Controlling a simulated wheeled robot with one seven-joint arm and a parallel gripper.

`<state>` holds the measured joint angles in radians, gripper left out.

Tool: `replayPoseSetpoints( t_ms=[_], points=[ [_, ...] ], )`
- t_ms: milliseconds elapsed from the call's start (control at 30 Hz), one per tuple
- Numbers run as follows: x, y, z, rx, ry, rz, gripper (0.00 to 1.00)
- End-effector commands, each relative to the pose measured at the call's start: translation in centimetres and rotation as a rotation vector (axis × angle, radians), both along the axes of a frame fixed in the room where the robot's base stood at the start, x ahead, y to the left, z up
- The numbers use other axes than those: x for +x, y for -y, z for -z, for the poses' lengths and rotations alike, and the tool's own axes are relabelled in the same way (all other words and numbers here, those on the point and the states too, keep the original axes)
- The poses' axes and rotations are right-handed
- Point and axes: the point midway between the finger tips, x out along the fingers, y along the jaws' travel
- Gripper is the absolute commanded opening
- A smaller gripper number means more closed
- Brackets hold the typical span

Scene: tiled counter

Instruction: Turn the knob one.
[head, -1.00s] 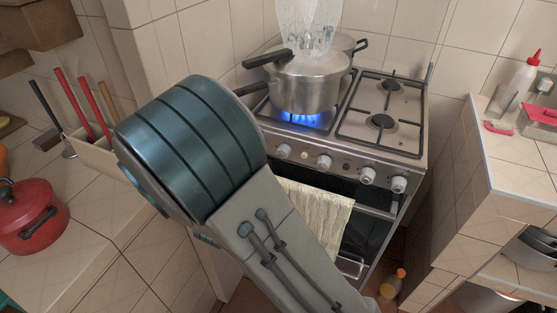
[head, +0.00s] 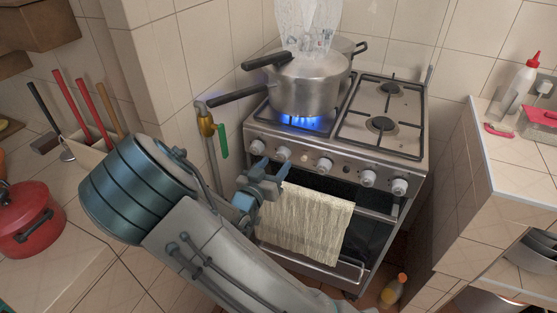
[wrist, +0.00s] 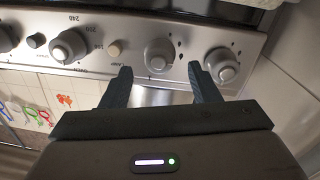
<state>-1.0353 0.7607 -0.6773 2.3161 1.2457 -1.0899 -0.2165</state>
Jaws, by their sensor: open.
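The stove's control panel carries a row of pale grey knobs. The leftmost knob (head: 257,146) and the second knob (head: 284,154) are nearest my gripper (head: 272,163). No label tells which is knob one. In the wrist view, which shows the panel upside down, the leftmost knob (wrist: 222,65) is at right and the second knob (wrist: 159,54) lies beyond the gap between the fingertips. My gripper (wrist: 160,72) is open and empty, with dark fingers spread. The right finger in this view points between these two knobs. I cannot tell whether it touches either.
A metal pot (head: 305,85) with long handles sits over a lit blue flame (head: 303,124). A cream towel (head: 305,222) hangs from the oven handle just below my gripper. A gas pipe with a green valve handle (head: 223,140) is on the wall left of the stove.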

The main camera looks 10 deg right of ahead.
Motion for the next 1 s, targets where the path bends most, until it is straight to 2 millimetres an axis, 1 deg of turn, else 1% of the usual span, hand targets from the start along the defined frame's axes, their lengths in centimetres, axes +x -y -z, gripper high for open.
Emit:
replayPoseSetpoints(
  t_ms=[33,200,333,567,600,667,700,733,767,1000],
  points=[
    [0.6,0.7,0.0,0.000,0.001,0.004,0.55],
    [2.0,1.7,0.0,0.000,-0.001,0.001,0.55],
    [2.4,2.1,0.0,0.000,0.000,0.001,0.55],
    [2.5,2.1,0.0,0.000,0.000,0.000,0.55],
    [2.5,2.1,0.0,0.001,-0.001,0.000,0.50],
    [2.5,2.1,0.0,0.001,-0.001,0.000,0.33],
    [2.5,2.1,0.0,0.001,-0.001,0.000,0.22],
    [2.5,2.1,0.0,0.001,-0.001,0.000,0.14],
    [2.5,2.1,0.0,0.001,-0.001,0.000,0.10],
    [2.5,2.0,0.1,0.011,0.006,-0.001,0.10]
  ],
)
